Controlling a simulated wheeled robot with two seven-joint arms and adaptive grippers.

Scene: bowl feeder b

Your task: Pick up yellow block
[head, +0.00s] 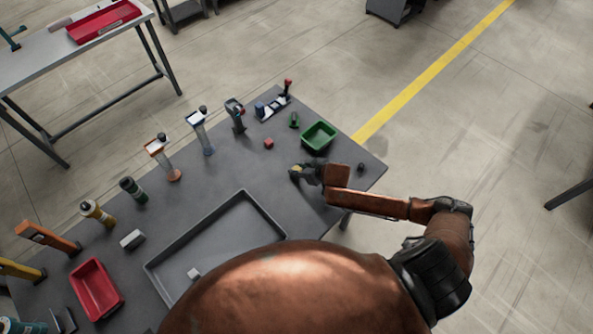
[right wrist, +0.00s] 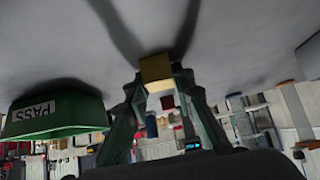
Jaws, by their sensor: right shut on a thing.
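The yellow block (right wrist: 156,71) is between the fingertips of my right gripper (right wrist: 160,84) in the right wrist view, and the fingers are shut on it. In the head view my right gripper (head: 297,174) is low over the right part of the dark grey table (head: 240,180), and a small yellow patch of the block (head: 296,169) shows at its tips. I cannot tell whether the block touches the table. My left gripper is not in view.
A green bin (head: 319,137) marked PASS in the right wrist view (right wrist: 52,114) stands beyond the gripper. A red block (head: 268,143) and a green item (head: 294,120) lie near it. A large grey tray (head: 262,212) lies left. Several upright fixtures line the far edge.

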